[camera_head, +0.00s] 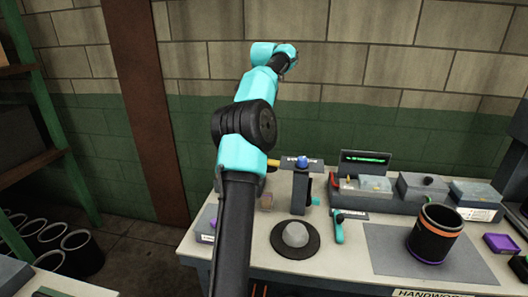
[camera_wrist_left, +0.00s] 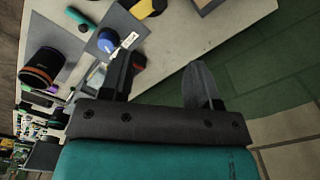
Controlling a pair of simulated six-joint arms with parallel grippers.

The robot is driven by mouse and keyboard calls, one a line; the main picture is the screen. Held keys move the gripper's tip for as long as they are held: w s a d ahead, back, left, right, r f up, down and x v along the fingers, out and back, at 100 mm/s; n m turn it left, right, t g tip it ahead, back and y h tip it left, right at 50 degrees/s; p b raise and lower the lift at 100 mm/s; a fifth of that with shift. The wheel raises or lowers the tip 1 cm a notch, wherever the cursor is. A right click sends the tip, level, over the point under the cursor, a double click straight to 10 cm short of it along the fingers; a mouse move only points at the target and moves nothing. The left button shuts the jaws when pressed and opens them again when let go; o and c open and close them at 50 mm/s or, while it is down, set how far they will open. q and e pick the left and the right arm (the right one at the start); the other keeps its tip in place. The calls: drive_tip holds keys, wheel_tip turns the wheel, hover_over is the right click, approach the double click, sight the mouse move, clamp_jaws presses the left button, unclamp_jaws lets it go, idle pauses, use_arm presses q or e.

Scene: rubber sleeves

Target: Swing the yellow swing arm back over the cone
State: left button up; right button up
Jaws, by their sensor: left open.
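In the head view a yellow piece (camera_head: 273,163), likely the swing arm, sticks out beside my left arm, near a dark post with a blue knob (camera_head: 302,163). My arm hides the rest of it. A grey rounded cone (camera_head: 296,234) sits on a black disc in front of the post. In the left wrist view my left gripper (camera_wrist_left: 163,82) is open, its two dark fingers apart with nothing between them. In the head view the left gripper cannot be made out. My right gripper is not in view.
A black sleeve with an orange band (camera_head: 435,235) stands on the grey mat (camera_head: 390,255) at right. A teal-handled tool (camera_head: 339,228) lies beside the cone. Bins and a small display (camera_head: 365,161) line the table's back. Several black sleeves (camera_head: 80,252) stand at far left.

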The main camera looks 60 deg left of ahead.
use_arm(q)
drive_tip(key=shift+f, duration=0.1)
wheel_tip(320, 180, down, 17)
drive_tip(key=shift+f, duration=0.15)
idle(0.8)
clamp_jaws()
idle(0.5)
